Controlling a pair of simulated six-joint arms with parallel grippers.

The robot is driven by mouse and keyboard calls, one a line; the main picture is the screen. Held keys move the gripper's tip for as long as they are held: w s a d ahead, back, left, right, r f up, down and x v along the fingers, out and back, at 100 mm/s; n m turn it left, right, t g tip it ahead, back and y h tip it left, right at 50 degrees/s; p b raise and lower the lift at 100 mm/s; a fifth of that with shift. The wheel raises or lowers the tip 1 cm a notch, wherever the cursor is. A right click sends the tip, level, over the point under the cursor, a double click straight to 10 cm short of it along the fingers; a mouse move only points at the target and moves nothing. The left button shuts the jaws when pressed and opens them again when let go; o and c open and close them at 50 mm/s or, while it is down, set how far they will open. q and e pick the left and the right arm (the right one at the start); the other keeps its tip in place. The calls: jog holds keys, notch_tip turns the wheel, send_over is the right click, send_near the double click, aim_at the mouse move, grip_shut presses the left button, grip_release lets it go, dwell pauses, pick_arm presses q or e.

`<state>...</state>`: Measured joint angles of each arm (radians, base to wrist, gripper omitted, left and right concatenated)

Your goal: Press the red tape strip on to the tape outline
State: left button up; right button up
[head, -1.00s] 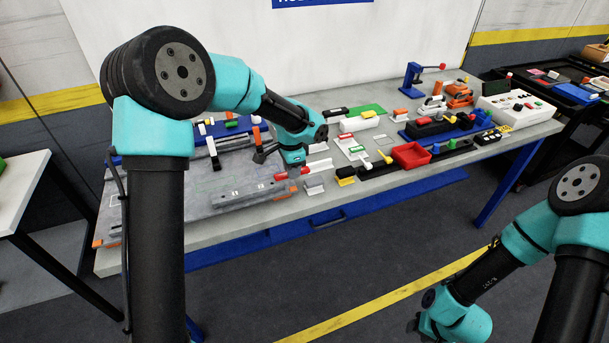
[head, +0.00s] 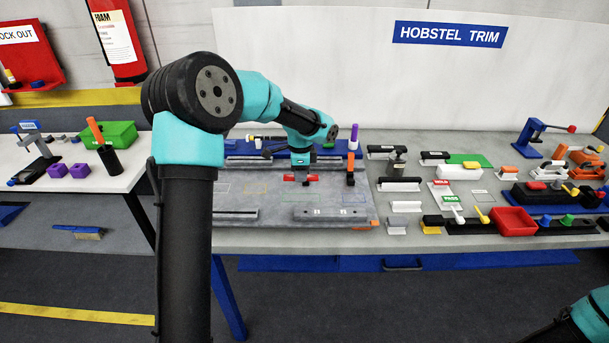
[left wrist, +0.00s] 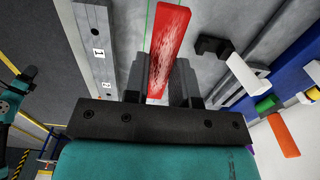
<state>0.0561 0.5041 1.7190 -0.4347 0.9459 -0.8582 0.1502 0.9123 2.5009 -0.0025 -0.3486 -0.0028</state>
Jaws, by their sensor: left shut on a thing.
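The red tape strip (head: 289,178) is in my left gripper (head: 300,171), over the grey board (head: 270,226) in the head view. In the left wrist view, the strip (left wrist: 172,42) stands out between the two dark fingers of my left gripper (left wrist: 160,82), which are shut on it. Thin coloured outlines show faintly on the board; I cannot tell which is the tape outline. Whether the strip touches the board is unclear. Of my right arm only a teal part shows at the bottom right; its gripper is out of view.
A grey bar (head: 333,213) lies on the board's front. An orange-and-black upright tool (head: 351,165) stands close right of the gripper. Tools and a red tray (head: 514,221) crowd the bench's right. A side table (head: 100,176) stands left.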

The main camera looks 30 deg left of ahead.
pick_arm(q)
jog(key=shift+f, duration=0.2)
send_over(301, 197)
jog(key=shift+s+f, duration=0.1)
jog(key=shift+f, duration=1.95)
jog(key=shift+f, duration=0.15)
jog(key=shift+f, duration=0.9)
jog(key=shift+d+f, duration=0.1)
jog(key=shift+f, duration=0.7)
dwell(0.9)
jog(key=o, duration=0.9)
jog(key=shift+r, duration=0.1)
notch_tip(301, 197, up, 17)
jog(key=shift+r, duration=0.15)
